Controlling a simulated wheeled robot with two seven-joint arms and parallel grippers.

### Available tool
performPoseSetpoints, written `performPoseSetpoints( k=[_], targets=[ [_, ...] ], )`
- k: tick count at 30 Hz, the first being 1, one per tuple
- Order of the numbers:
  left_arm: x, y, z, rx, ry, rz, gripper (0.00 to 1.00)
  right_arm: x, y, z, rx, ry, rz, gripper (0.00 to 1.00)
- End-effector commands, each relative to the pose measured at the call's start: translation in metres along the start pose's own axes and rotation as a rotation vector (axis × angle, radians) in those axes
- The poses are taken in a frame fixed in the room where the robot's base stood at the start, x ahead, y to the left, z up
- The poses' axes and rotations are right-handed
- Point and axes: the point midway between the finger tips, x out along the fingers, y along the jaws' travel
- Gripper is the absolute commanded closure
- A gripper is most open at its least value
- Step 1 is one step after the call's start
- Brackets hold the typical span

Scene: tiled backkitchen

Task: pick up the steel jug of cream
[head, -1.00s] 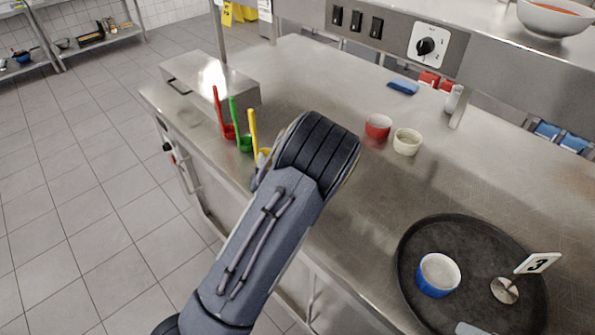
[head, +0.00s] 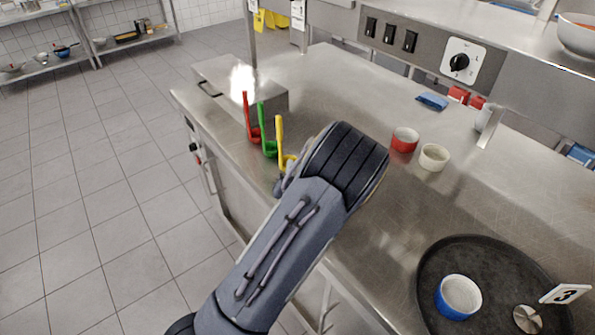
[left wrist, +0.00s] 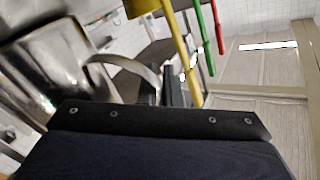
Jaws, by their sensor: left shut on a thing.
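The steel jug (left wrist: 40,85) fills the left of the left wrist view, shiny and close, with its curved handle (left wrist: 135,66) reaching toward the middle. My left gripper (left wrist: 168,88) is shut on the jug at its handle; the exact finger contact is only partly visible. In the head view my left arm's wrist covers the jug, and only a small grey part of the gripper (head: 284,183) shows beside the yellow ladle. The cream inside cannot be seen. My right gripper is not in view.
Red, green and yellow ladles (head: 283,145) stand near the counter's front edge beside a steel box (head: 270,103). Red (head: 404,140) and cream (head: 433,158) ramekins stand behind my wrist. A dark round tray (head: 432,262) holds a blue cup (head: 457,297) and a number stand (head: 566,293).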

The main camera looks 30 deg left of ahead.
Motion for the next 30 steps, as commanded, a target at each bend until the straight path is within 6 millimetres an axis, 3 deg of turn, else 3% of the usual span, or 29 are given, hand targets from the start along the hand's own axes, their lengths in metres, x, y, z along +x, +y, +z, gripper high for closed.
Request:
performPoseSetpoints(
  k=[11,30],
  targets=[
    [-0.001,-0.014,-0.028,-0.006,0.004,-0.002,1.00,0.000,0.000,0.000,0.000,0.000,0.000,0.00],
    [-0.062,-0.049,-0.081,-0.006,0.004,0.001,1.00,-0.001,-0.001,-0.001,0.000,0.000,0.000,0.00]
  ],
)
